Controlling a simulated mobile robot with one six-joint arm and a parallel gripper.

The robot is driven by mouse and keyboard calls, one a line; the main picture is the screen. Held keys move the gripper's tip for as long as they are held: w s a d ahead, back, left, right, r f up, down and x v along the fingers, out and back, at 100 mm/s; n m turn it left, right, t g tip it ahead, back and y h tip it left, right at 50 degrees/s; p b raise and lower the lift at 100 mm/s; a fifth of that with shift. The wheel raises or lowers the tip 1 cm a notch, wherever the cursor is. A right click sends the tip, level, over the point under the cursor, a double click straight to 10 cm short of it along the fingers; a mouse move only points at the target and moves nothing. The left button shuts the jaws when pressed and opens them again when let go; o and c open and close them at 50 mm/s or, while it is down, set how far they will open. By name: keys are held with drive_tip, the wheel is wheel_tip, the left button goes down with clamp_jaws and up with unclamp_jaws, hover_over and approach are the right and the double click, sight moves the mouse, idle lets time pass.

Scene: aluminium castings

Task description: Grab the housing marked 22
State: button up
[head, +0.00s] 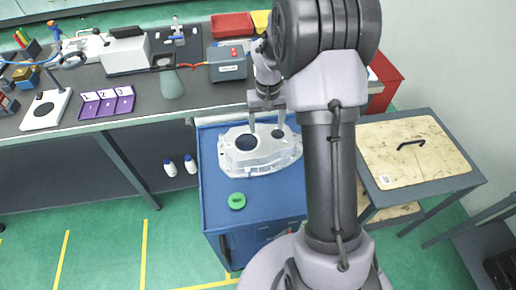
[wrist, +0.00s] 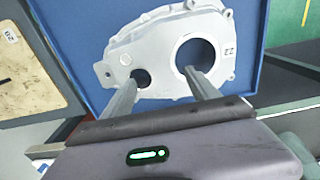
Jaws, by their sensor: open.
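The housing (head: 262,160) is a silver-grey aluminium casting with a large round hole and a smaller one. It lies flat on the blue cabinet top. In the wrist view the housing (wrist: 158,45) shows a "22" mark at its right side, beside the large hole. My gripper (head: 267,123) is open above the housing, pointing down. In the wrist view the fingers of my gripper (wrist: 162,80) stand apart and empty, one tip by the small hole and the other by the large hole. Whether they touch the casting I cannot tell.
A green ring (head: 237,201) lies on the blue cabinet (head: 222,217) in front of the housing. Behind is a workbench (head: 150,112) with a purple numbered tray (head: 107,102), a grey-green beaker (head: 171,84) and a dark box (head: 227,69). A wooden-topped cart (head: 435,165) stands at right.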

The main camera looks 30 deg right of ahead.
sight(265, 137)
drive_tip(key=f+b, duration=0.1)
drive_tip(key=f, duration=0.1)
drive_tip(key=f+b, duration=0.1)
drive_tip(key=f, duration=0.2)
drive_tip(key=shift+w+a, duration=0.15)
drive_tip(key=shift+a, duration=0.05)
drive_tip(key=shift+r, duration=0.2)
clamp_jaws()
